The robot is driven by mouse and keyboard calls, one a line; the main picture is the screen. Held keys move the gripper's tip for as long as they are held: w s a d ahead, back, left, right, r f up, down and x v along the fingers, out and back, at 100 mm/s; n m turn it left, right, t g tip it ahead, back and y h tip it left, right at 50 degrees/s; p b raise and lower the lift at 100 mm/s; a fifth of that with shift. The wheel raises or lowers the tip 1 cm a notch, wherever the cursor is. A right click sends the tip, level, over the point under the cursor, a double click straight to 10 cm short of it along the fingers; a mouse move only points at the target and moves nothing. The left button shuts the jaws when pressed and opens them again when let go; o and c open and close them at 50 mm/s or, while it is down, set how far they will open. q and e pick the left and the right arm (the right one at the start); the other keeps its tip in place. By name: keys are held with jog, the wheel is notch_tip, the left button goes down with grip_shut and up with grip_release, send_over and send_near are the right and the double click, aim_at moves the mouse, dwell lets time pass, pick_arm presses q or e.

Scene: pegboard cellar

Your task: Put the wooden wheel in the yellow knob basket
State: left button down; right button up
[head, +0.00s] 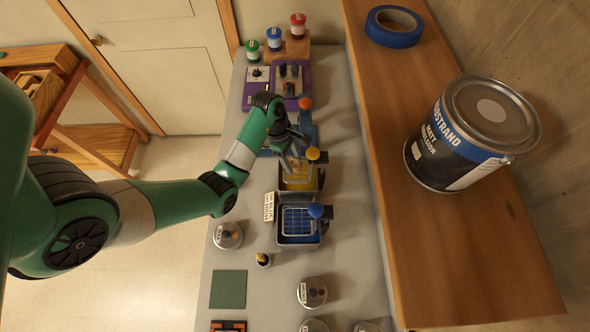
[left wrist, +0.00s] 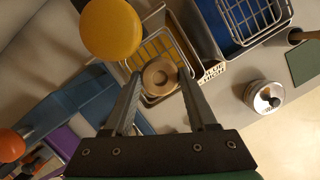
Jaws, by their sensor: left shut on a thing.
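The wooden wheel (left wrist: 149,77), a pale disc with a centre hole, is between the fingertips of my left gripper (left wrist: 160,77). The gripper is shut on it. In the head view my left gripper (head: 291,158) is over the far part of the yellow knob basket (head: 299,186); I cannot make out the wheel there. The basket is a wire basket in a metal tray, with a round yellow knob (head: 313,153) at its far right. In the left wrist view the yellow knob (left wrist: 110,28) looms large, and the basket wires (left wrist: 150,48) show behind the wheel. My right gripper is out of view.
A blue knob basket (head: 298,237) stands just nearer than the yellow one. A blue item with an orange knob (head: 305,103) is just beyond. Round lidded tins (head: 228,235) lie nearer on the grey bench. A wooden shelf (head: 400,190) with a paint can (head: 450,150) runs along the right.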

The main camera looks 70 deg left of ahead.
aim_at(293, 160)
pick_arm(q)
jog(key=shift+w+f, duration=0.15)
jog(key=shift+w, duration=0.1)
jog(key=shift+a+b+x, duration=0.2)
jog(key=shift+x, duration=0.65)
jog(key=shift+a+b+x, duration=0.15)
jog(key=shift+b+x, duration=0.05)
jog(key=shift+x, duration=0.65)
jog(key=shift+s+f, duration=0.1)
jog(key=shift+f, duration=0.2)
jog(key=shift+c, duration=2.4)
grip_release()
jog(key=shift+r, duration=0.15)
